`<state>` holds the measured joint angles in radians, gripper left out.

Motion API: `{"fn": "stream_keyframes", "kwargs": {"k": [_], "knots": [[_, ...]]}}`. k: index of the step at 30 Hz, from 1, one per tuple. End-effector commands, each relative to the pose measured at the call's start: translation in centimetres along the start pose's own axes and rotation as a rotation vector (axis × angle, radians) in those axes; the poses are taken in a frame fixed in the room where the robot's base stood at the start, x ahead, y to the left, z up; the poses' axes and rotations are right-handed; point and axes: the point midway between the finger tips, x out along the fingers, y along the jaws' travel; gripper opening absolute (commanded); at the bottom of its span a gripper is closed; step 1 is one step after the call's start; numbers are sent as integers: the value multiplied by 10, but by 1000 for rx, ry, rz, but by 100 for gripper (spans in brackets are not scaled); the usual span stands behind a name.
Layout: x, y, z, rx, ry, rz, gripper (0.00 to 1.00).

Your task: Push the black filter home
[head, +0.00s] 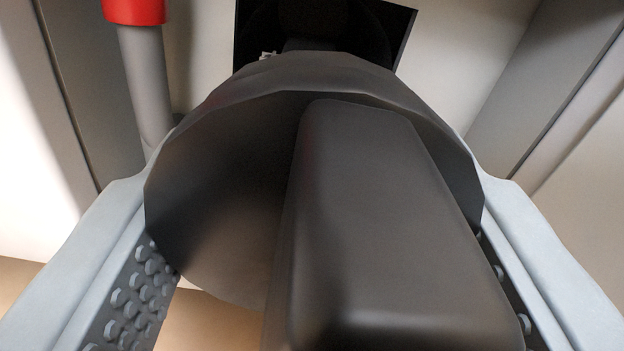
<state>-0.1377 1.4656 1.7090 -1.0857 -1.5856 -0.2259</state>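The black filter (225,210) fills the middle of the head view. It is a wide, faceted round body with a thick raised grip bar (390,220) on the near face. My gripper (318,165) has one pale grey finger on each side of the filter. The studded pads meet its left and right edges, so it looks shut on the filter. Behind the filter is a black square panel (402,28) with a dark round shape in it. The filter hides most of this panel, and I cannot tell whether the two touch.
A grey pipe (145,85) with a red cap (134,10) stands close to the left of the filter. Pale cabinet walls (480,40) rise on both sides. A tan floor (200,320) shows below.

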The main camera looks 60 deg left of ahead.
Motion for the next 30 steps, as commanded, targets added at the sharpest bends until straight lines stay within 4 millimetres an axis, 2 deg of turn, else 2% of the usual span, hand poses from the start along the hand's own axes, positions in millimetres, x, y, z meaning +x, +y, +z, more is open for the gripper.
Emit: {"fn": "stream_keyframes", "kwargs": {"k": [3,6,10,18,19,21,30], "knots": [[23,-1,0,0,1,-2,14],[34,0,0,0,1,0,14],[40,0,0,0,0,1,14],[40,0,0,1,0,1,14],[40,0,0,1,0,1,61],[40,0,0,1,0,1,74],[39,0,0,1,0,1,75]]}}
